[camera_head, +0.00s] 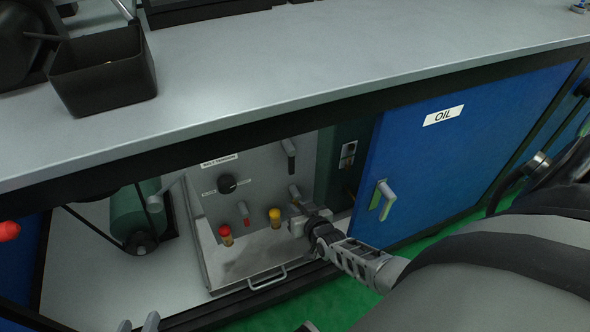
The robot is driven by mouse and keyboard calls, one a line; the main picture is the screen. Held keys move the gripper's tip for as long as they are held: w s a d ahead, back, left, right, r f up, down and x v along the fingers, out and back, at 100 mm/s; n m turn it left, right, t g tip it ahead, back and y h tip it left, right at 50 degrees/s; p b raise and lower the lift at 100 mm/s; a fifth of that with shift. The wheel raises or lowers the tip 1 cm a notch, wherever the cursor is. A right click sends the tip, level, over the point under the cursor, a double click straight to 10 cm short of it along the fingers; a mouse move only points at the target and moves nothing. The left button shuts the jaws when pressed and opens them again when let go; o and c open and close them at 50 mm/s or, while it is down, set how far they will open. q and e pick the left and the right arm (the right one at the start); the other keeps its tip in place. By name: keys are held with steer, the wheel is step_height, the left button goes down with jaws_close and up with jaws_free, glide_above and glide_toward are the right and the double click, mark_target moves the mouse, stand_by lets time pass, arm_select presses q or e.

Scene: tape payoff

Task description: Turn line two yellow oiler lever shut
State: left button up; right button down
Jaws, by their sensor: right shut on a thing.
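The yellow-capped oiler (274,217) stands at the front of the grey panel in the open bay under the bench. The red-capped oiler (226,235) stands to its left, with a small red lever (243,211) between them. My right gripper (298,222) reaches in from the right, just right of the yellow oiler. It is shut on what seems to be the yellow oiler's lever, mostly hidden by the fingers. A short lever (294,193) shows just above the fingers. My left gripper (137,326) shows only its fingertips at the bottom edge, apart and empty.
A metal tray with a handle (267,282) lies below the oilers. A black knob (227,184) and a dark lever (290,152) are on the panel. The blue OIL door (437,160) is right. The bench top (300,70) overhangs, with a black bin (105,85).

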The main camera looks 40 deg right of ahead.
steer(key=shift+d+n+h+p, duration=0.15)
steer(key=shift+n+h+p, duration=0.15)
steer(key=shift+n+h, duration=0.15)
arm_select(q)
steer(key=shift+a+f+g, duration=0.2)
steer(key=shift+f+g, duration=0.1)
steer(key=shift+f, duration=0.1)
arm_select(e)
steer(key=shift+d+n, duration=0.15)
steer(key=shift+n, duration=0.1)
arm_select(q)
steer(key=shift+w+r, duration=0.1)
steer(key=shift+r, duration=0.05)
arm_select(e)
steer(key=c, duration=1.4)
jaws_free()
steer(key=shift+s, duration=0.1)
